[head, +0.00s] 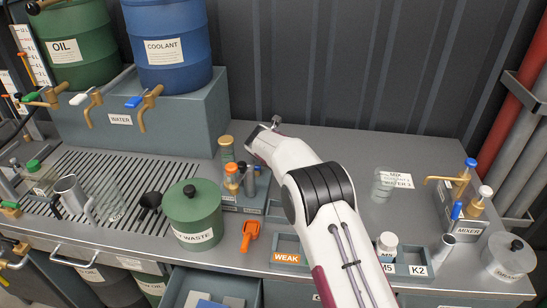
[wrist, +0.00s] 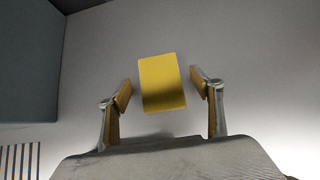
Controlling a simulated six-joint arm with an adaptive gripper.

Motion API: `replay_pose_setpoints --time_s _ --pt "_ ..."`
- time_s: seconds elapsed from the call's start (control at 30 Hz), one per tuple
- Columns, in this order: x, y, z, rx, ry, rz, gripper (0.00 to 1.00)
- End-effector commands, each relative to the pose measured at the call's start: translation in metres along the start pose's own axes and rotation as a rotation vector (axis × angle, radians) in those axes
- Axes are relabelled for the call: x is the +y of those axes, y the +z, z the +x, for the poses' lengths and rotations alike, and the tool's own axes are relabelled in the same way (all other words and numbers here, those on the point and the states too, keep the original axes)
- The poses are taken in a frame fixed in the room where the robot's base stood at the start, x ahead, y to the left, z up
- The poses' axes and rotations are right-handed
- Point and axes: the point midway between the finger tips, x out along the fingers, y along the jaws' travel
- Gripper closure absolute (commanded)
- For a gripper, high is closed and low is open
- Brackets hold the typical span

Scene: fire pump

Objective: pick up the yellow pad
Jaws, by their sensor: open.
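The yellow pad (wrist: 162,82) shows in the wrist view as a small yellow block, near the middle, on or above the grey worktop; I cannot tell its height. My gripper (wrist: 160,88) is open, with one finger on each side of the pad and a visible gap between each finger and it. In the head view my gripper (head: 268,124) is mostly hidden behind my white arm, near the back of the bench. The pad is not visible in the head view.
A blue-grey block (head: 150,110) carrying the oil drum (head: 70,45) and coolant drum (head: 168,45) stands left of my gripper. Bottles (head: 231,175) in a rack, a green waste pot (head: 192,215) and an orange scoop (head: 250,236) stand nearer the front. The worktop (head: 340,145) at back right is clear.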

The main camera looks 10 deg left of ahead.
Motion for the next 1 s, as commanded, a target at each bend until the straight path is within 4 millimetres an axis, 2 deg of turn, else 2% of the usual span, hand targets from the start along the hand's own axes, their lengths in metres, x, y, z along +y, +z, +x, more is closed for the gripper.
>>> replay_pose_setpoints --time_s 0.47,0.6,1.0 --pt "-0.0001 0.0002 -0.0001 0.000 0.000 0.001 0.35" --pt "-0.0001 0.0002 -0.0001 0.000 0.000 0.001 0.69" --pt "-0.0003 0.0007 -0.0005 0.000 0.000 0.001 0.70"
